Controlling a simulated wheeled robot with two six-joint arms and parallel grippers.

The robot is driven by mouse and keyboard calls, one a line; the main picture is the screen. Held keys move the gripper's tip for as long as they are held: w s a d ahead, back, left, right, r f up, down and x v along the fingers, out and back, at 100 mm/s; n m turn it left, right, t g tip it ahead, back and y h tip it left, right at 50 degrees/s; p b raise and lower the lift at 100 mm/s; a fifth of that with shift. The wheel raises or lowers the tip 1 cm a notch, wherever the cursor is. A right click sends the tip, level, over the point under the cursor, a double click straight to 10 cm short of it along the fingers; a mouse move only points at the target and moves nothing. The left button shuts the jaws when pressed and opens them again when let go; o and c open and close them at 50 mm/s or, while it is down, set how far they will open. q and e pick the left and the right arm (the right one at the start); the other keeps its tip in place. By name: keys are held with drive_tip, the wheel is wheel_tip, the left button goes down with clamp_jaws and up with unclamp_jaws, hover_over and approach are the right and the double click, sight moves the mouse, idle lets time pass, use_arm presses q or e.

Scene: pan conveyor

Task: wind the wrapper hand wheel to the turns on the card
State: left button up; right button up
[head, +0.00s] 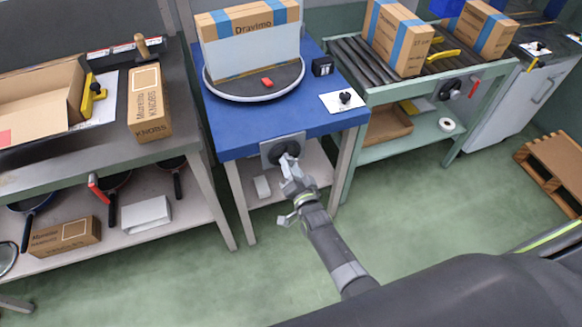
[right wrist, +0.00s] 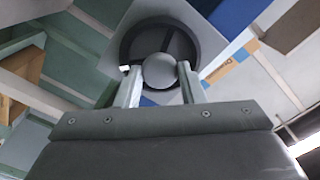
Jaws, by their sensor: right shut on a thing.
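The black hand wheel (head: 285,151) sits on a grey plate on the front of the blue wrapper table (head: 225,143). In the right wrist view the dark wheel (right wrist: 128,47) shows its spokes, with a round grey knob (right wrist: 160,71) in front. My right gripper (head: 288,163) is at the wheel, its fingers (right wrist: 160,82) shut on the knob. On the turntable (head: 225,92) stands a Dravimo box (head: 253,30) partly covered by pale wrap. A white card with a black knob (head: 343,101) lies at the table's right corner; no turn number is legible. My left gripper is not in view.
A grey bench (head: 70,168) with a Mureno Knobs box (head: 149,103) stands on the left. A roller conveyor (head: 355,62) carries boxes on the right. A pallet (head: 553,170) lies at far right; the green floor in front is clear.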

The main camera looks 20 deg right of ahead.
drive_tip(key=shift+m, duration=0.9)
idle(1.5)
drive_tip(key=o, duration=1)
drive_tip(key=s+p, duration=0.2)
drive_tip(key=s, duration=1.5)
drive_tip(key=shift+s+d+p, duration=0.2)
drive_tip(key=shift+d+p, duration=0.1)
